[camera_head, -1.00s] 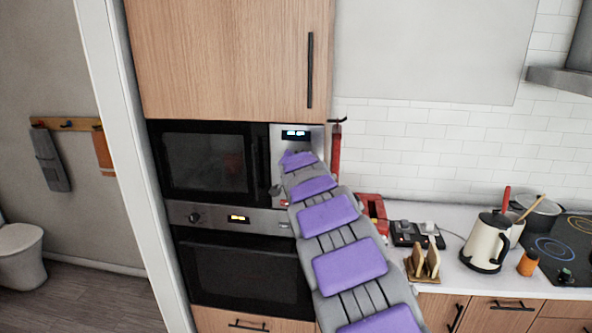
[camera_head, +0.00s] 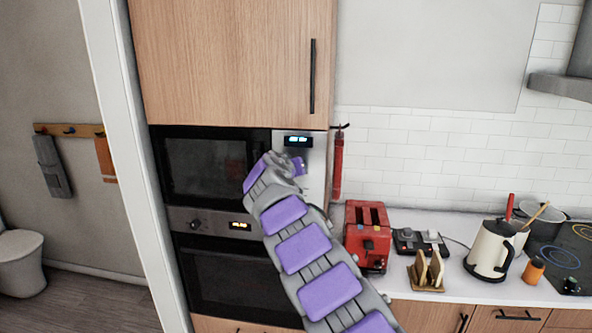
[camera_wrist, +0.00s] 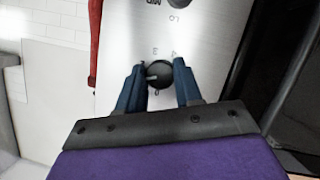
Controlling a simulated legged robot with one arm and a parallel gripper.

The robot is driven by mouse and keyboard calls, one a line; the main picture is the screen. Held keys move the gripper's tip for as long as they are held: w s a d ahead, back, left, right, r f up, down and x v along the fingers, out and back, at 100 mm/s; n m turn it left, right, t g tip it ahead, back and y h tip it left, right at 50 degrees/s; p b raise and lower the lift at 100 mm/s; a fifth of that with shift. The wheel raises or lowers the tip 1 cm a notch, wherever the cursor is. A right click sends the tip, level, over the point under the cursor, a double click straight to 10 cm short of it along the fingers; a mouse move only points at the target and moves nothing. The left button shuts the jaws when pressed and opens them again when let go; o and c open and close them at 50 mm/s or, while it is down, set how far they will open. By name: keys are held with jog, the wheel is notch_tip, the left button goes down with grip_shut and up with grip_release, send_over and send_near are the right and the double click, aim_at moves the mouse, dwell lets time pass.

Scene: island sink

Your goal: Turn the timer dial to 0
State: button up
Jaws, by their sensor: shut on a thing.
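A round black dial (camera_wrist: 158,74) with a pale pointer mark sits on the silver control panel (camera_wrist: 190,30) in the wrist view. My gripper (camera_wrist: 159,66) is shut on it, with one blue finger on each side. The dial is hidden behind my wrist there. The display (camera_head: 298,140) above it is lit, its digits unreadable.
An oven (camera_head: 235,275) is below the microwave. A red bar-like object (camera_head: 338,165) hangs just right of the panel. A red toaster (camera_head: 367,245), a toast rack (camera_head: 427,275) and a kettle (camera_head: 490,250) stand on the counter.

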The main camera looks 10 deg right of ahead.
jog(key=n+h, duration=0.1)
jog(key=n, duration=0.2)
jog(key=n+t+h+p, duration=0.1)
jog(key=n+h, duration=0.1)
jog(key=n, duration=0.1)
jog(key=n+h, duration=0.2)
jog(key=n, duration=0.2)
jog(key=shift+w+a+f, duration=0.1)
jog(key=shift+a+f, duration=0.15)
jog(key=shift+f, duration=0.05)
jog(key=shift+n+t, duration=0.3)
jog(key=shift+n, duration=0.1)
jog(key=o, duration=0.7)
jog(key=shift+c, duration=0.2)
jog(key=o, duration=0.3)
jog(key=shift+w+a+f, duration=0.1)
jog(key=shift+w+f, duration=0.05)
jog(key=shift+w, duration=0.05)
jog(key=shift+o, duration=0.4)
jog(key=shift+s, duration=0.15)
